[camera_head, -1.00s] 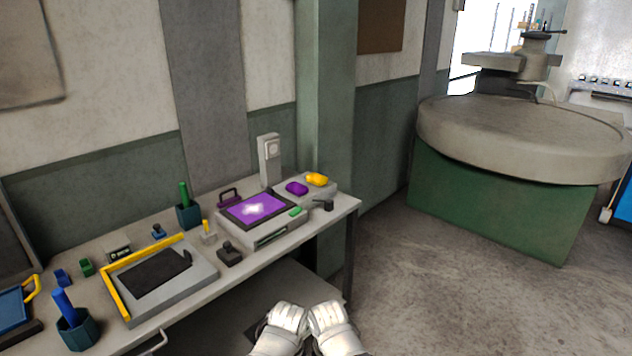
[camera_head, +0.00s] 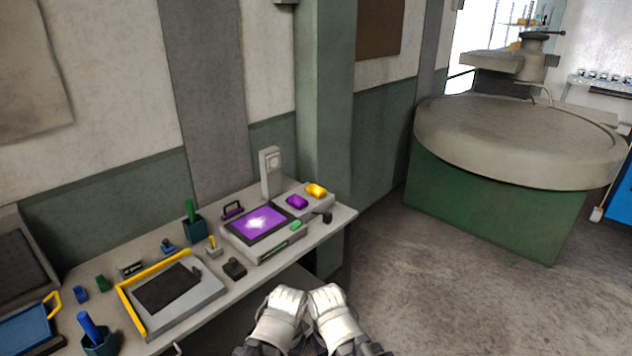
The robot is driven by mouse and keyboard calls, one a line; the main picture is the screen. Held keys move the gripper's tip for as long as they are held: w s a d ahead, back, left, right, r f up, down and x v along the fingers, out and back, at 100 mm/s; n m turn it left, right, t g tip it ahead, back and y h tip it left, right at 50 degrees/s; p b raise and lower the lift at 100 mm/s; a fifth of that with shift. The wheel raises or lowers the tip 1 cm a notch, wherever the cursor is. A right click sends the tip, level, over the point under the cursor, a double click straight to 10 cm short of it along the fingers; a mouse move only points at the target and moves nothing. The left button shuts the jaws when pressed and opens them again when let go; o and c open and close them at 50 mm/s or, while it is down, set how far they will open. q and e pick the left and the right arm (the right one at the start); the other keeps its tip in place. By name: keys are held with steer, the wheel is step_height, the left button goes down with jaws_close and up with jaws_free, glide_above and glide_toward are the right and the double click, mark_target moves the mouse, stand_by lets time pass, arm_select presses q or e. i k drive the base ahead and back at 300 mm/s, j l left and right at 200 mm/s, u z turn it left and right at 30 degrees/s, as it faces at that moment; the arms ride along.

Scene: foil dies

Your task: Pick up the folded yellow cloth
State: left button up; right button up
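A small yellow folded item (camera_head: 316,190), which looks like the folded cloth, lies on a grey block at the right end of the workbench. A purple item (camera_head: 297,202) lies beside it on the left. My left gripper (camera_head: 292,300) and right gripper (camera_head: 326,297) are white and sit side by side at the bottom centre, in front of the bench and well short of the yellow item. I cannot make out their fingertips, so whether they are open or shut does not show. Nothing is seen held in them.
The workbench (camera_head: 228,307) carries a purple-lit panel (camera_head: 258,223), a yellow-edged tray (camera_head: 196,309), a green-handled cup (camera_head: 193,225) and a blue-handled cup (camera_head: 98,341). A big round stone table (camera_head: 520,135) on a green base stands at right. The floor between is clear.

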mark_target(315, 191)
steer(key=i+l+u, duration=0.2)
steer(key=i+l, duration=0.2)
steer(key=i, duration=0.15)
steer(key=i+l+u, duration=0.15)
steer(key=i+l, duration=0.3)
steer(key=i+l+u, duration=0.2)
steer(key=i+l, duration=0.3)
steer(key=i+l+u, duration=0.15)
steer(key=i+l, duration=0.35)
steer(key=i+l+u, duration=0.2)
steer(key=i+l, duration=0.2)
steer(key=l, duration=0.35)
